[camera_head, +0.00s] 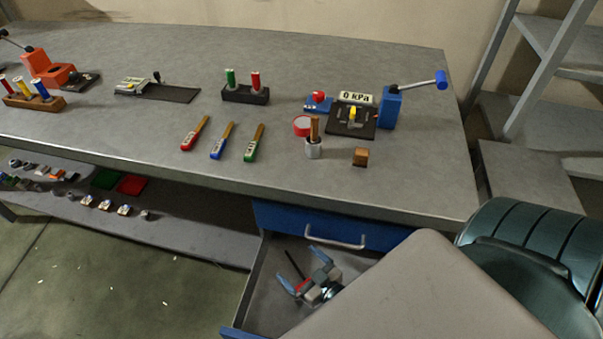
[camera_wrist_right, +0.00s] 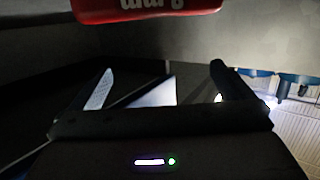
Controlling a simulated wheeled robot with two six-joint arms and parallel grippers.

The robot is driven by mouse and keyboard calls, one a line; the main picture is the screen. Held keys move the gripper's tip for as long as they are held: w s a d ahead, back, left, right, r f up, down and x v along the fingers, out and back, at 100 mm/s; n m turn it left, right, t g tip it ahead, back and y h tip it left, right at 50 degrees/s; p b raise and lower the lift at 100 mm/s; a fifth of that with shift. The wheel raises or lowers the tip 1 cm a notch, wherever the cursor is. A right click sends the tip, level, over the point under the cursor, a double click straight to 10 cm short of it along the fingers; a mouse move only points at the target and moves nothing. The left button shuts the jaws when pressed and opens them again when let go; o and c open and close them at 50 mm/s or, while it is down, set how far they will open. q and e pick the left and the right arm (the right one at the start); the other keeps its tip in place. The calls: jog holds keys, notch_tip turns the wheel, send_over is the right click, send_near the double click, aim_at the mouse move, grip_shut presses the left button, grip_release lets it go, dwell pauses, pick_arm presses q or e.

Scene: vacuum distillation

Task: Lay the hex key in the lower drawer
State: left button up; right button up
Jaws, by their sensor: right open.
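The lower drawer (camera_head: 258,283) is pulled open under the bench. My right gripper (camera_head: 303,269) is inside or just over it, with its two blue-tipped fingers spread apart. A thin dark rod (camera_head: 294,264), which looks like the hex key, shows between the fingers. A small red part (camera_head: 302,286) sits at its near end. In the right wrist view, a red piece with white lettering (camera_wrist_right: 145,10) fills the top edge, beyond the open fingers (camera_wrist_right: 160,90). I cannot tell whether the rod touches the drawer floor. My left gripper is out of view.
The upper drawer (camera_head: 337,237) is shut, directly above the open one. The bench top (camera_head: 110,130) carries screwdriver-like tools (camera_head: 222,141), a pump with a blue handle (camera_head: 390,107) and a wooden block (camera_head: 361,157).

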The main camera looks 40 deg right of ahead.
jog(key=shift+s+f, duration=0.1)
jog(key=shift+s, duration=0.25)
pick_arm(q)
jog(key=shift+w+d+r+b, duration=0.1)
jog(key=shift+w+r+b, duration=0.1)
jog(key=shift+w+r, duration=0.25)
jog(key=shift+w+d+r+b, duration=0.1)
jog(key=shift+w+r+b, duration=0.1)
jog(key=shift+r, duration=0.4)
pick_arm(e)
jog(key=v, duration=0.6)
jog(key=shift+s+d+r, duration=0.15)
jog(key=shift+s+r, duration=0.15)
jog(key=shift+r, duration=0.15)
